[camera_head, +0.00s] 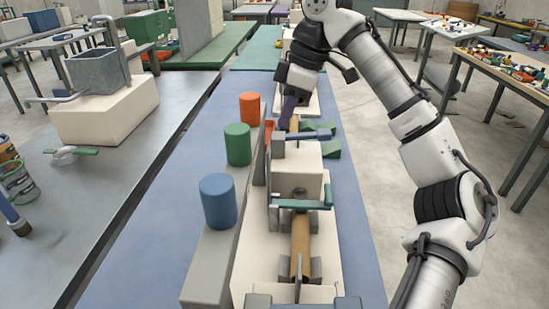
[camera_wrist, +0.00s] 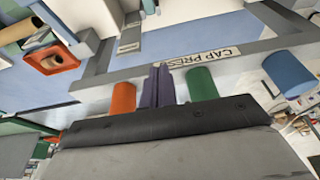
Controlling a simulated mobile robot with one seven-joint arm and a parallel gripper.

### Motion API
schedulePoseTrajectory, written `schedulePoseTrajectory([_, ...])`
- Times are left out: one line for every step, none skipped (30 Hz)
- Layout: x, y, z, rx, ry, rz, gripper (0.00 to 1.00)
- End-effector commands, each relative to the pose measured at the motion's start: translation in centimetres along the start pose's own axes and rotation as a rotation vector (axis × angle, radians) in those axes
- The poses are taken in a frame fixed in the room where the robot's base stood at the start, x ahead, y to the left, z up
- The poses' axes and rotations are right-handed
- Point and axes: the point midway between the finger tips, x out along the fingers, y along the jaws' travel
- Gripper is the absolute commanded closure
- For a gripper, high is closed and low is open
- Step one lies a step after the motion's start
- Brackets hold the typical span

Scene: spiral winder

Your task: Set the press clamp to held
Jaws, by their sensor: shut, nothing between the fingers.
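My gripper (camera_head: 287,111) is over the far part of the winder; its purple fingers are together and empty. The fingers also show in the wrist view (camera_wrist: 158,86), beside a "CAP PRESS" label (camera_wrist: 202,57) on a grey rail. The press clamp is not clearly identifiable. A teal crossbar (camera_head: 303,204) lies across the near cream block, above a brown tube (camera_head: 300,245). A blue-grey bar (camera_head: 308,136) lies across the machine farther back, near and below my gripper. I cannot tell whether the fingers touch anything.
Orange (camera_head: 250,109), green (camera_head: 238,144) and blue (camera_head: 219,201) cylinders stand in a row on a grey ledge left of the machine. A grey bench (camera_head: 120,190) with a hopper stands at left.

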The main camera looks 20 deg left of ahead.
Motion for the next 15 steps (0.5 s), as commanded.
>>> schedulePoseTrajectory([0.6, 0.0, 0.2, -0.001, 0.0, 0.002, 1.0])
schedulePoseTrajectory([0.7, 0.0, 0.2, -0.001, 0.0, 0.002, 1.0])
schedulePoseTrajectory([0.8, 0.0, 0.2, -0.001, 0.0, 0.002, 1.0])
schedulePoseTrajectory([1.0, 0.0, 0.2, -0.001, 0.0, 0.001, 1.0])
schedulePoseTrajectory([1.2, 0.0, 0.2, -0.001, 0.001, 0.001, 1.0])
schedulePoseTrajectory([1.5, 0.0, 0.2, -0.001, 0.001, 0.0, 1.0])
schedulePoseTrajectory([1.9, 0.0, 0.2, -0.001, 0.001, 0.0, 1.0])
schedulePoseTrajectory([2.3, 0.0, 0.2, -0.001, 0.001, 0.0, 1.0])
schedulePoseTrajectory([3.0, 0.0, 0.2, -0.001, 0.001, -0.001, 1.0])
schedulePoseTrajectory([3.5, -0.1, 0.2, -0.001, 0.001, -0.001, 1.0])
schedulePoseTrajectory([4.0, 0.0, 0.2, 0.0, -0.001, 0.0, 1.0])
schedulePoseTrajectory([4.7, -0.1, 0.2, 0.0, -0.002, 0.0, 1.0])
schedulePoseTrajectory([5.3, 0.0, 0.2, 0.001, -0.001, 0.0, 1.0])
schedulePoseTrajectory([5.9, -0.1, 0.2, 0.001, -0.001, -0.001, 1.0])
schedulePoseTrajectory([6.6, 0.0, 0.2, 0.001, -0.001, 0.0, 1.0])
